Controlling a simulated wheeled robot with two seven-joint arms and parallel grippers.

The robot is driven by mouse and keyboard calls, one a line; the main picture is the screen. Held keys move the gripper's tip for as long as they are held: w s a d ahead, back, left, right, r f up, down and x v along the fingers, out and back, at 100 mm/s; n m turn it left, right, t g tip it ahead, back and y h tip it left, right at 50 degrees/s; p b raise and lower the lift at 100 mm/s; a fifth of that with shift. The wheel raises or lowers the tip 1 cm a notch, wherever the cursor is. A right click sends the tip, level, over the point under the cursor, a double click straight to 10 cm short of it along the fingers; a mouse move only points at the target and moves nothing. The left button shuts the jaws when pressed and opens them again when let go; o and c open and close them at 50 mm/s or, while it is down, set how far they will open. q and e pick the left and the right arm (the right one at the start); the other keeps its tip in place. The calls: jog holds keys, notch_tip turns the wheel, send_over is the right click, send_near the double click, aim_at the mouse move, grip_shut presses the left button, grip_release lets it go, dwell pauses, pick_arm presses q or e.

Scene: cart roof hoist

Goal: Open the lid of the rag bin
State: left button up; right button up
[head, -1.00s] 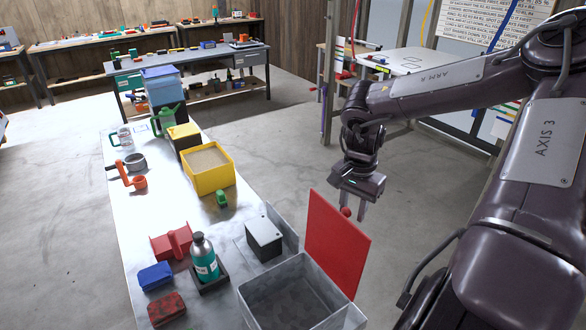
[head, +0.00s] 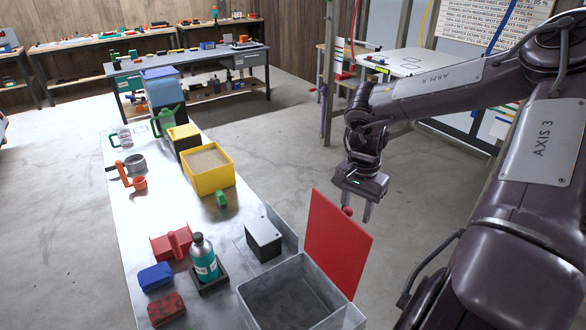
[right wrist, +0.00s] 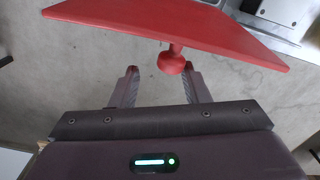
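The rag bin (head: 262,290) is a grey open-topped box at the front of the bench. Its red lid (head: 335,245) stands raised, nearly upright, at the bin's right side. A red knob (head: 348,211) sticks out from the lid's outer face; it also shows in the right wrist view (right wrist: 172,64). My right gripper (head: 359,213) is behind the lid, its fingers pointing down. In the right wrist view the gripper (right wrist: 163,72) has its fingers spread apart, with the knob between and just beyond the tips, not gripped. My left gripper is in no view.
A grey box (head: 264,238), a teal bottle (head: 204,258), a blue block (head: 155,276) and a dark red block (head: 166,309) stand near the bin. A yellow sand-filled bin (head: 208,180) sits farther back. The floor right of the bench is clear.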

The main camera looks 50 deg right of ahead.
jog(key=shift+r, duration=0.15)
notch_tip(320, 180, up, 8)
jog(key=p, duration=0.7)
jog(key=shift+p, duration=0.4)
jog(key=shift+w, duration=0.1)
